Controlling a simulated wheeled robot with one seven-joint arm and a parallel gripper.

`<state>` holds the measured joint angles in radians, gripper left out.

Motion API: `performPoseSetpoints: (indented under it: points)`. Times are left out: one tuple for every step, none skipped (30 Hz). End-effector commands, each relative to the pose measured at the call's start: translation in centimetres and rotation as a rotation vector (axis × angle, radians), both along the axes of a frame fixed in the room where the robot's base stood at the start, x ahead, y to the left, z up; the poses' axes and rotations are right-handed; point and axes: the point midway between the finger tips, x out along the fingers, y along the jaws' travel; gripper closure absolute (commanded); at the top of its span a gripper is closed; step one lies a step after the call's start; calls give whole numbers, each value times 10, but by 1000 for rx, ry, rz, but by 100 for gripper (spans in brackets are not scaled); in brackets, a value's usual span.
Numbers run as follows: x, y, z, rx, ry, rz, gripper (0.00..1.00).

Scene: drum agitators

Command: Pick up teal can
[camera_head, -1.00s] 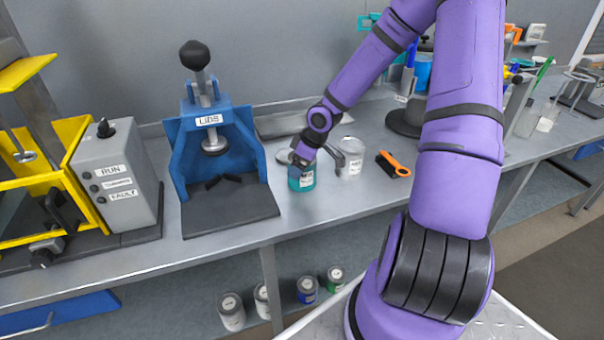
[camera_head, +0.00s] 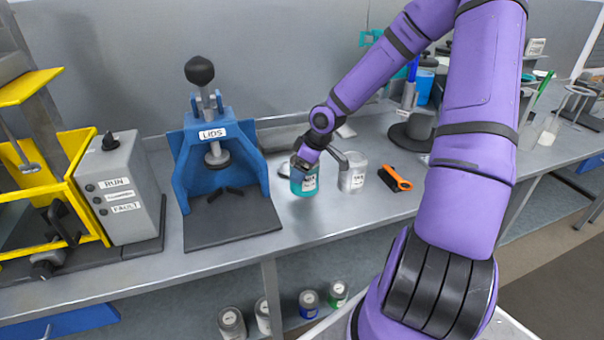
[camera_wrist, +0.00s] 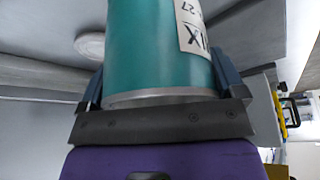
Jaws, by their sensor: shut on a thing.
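The can appears to be slightly above the bench top; the exact gap is hard to tell.
The blue lid press (camera_head: 215,160) stands to the left. Several cans sit on the shelf below. The bench front is clear.

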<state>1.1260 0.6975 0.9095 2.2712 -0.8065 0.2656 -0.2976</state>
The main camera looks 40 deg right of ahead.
Motion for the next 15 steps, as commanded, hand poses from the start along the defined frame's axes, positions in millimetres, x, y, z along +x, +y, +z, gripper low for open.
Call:
performPoseSetpoints:
  points:
    - [0,-1,6,1,-2,-4,45]
    - [0,-1,9,0,-2,-3,45]
    - [0,-1,13,0,-2,-2,45]
    - [0,-1,15,0,-1,-3,45]
    - [0,-1,19,0,-2,-3,45]
    - [0,-1,22,-1,-3,-2,45]
    - [0,-1,25,-1,-2,-3,45]
    - [0,-1,28,0,-1,-3,45]
    - [0,-1,31,-1,-2,-2,45]
    - [0,-1,34,-1,-2,-2,45]
    - [0,-1,36,0,-2,-2,45]
    - [0,0,39,1,-2,-2,45]
    - [0,0,42,0,-1,-2,45]
    - [0,-1,44,0,-1,-2,45]
    - [0,-1,46,-1,-2,-2,45]
